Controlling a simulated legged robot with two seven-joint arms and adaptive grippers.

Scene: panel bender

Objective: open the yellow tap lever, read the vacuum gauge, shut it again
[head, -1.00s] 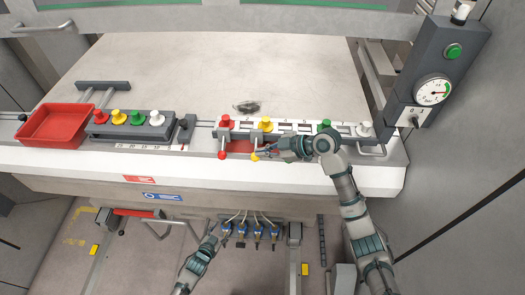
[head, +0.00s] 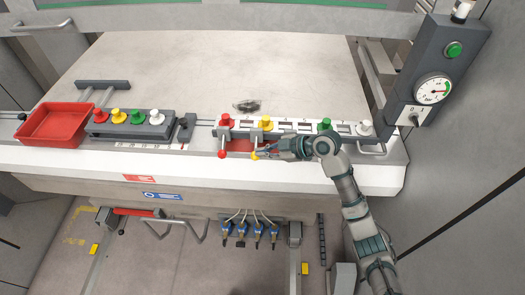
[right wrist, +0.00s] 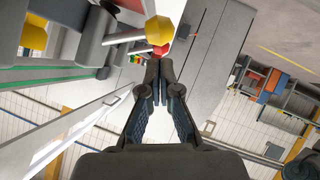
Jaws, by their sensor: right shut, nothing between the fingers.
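The yellow tap lever shows as a grey arm with a yellow ball (head: 255,156), pointing toward the front edge of the machine. The ball is also at the top of the right wrist view (right wrist: 160,29). My right gripper (head: 266,153) is shut and empty, its fingertips just right of the yellow ball; in the right wrist view the closed tips (right wrist: 158,64) sit just below the ball. I cannot tell whether they touch it. The round white vacuum gauge (head: 433,90) is on the grey post at the right; its needle is too small to read surely. My left gripper is out of view.
A similar lever with a red ball (head: 222,154) stands left of the yellow one. Yellow (head: 265,123), red and green knobs line the white rail behind. A red tray (head: 55,124) lies far left. The grey post (head: 446,65) rises at the right.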

